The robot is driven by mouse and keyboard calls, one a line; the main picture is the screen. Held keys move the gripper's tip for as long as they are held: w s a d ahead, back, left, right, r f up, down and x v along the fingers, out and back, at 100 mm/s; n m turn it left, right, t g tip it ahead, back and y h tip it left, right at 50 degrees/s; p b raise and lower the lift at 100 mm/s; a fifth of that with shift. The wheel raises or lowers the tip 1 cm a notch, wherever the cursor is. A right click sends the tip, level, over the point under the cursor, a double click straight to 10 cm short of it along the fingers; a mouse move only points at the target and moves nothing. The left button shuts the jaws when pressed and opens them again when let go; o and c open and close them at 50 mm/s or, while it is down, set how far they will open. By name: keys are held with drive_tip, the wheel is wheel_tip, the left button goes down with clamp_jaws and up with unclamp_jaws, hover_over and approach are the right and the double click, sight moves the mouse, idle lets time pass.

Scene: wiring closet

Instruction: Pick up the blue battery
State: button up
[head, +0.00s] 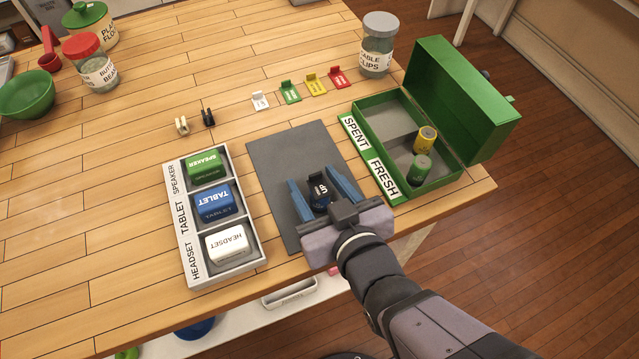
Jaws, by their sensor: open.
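My gripper (311,177) is open above the grey mat (275,157), its two blue fingers pointing away from the mat's near edge. A small dark blue piece with white lettering (319,188) shows between the fingers; neither finger visibly grips it. Its shape is partly hidden, and I cannot tell whether it is a battery or a clip-like tag. A blue block marked TABLET (217,201) sits in the middle compartment of the white tray (183,232), left of my gripper. In the open green box (399,151) stand a yellow cylinder (425,139) and a green one (419,168).
The tray also holds a green SPEAKER block (205,166) and a white HEADSET block (228,242). White, green, yellow and red tags (313,84) stand behind the mat, near a grey-lidded jar (377,46).

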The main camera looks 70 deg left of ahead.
drive_tip(key=shift+x, duration=1.1)
clamp_jaws()
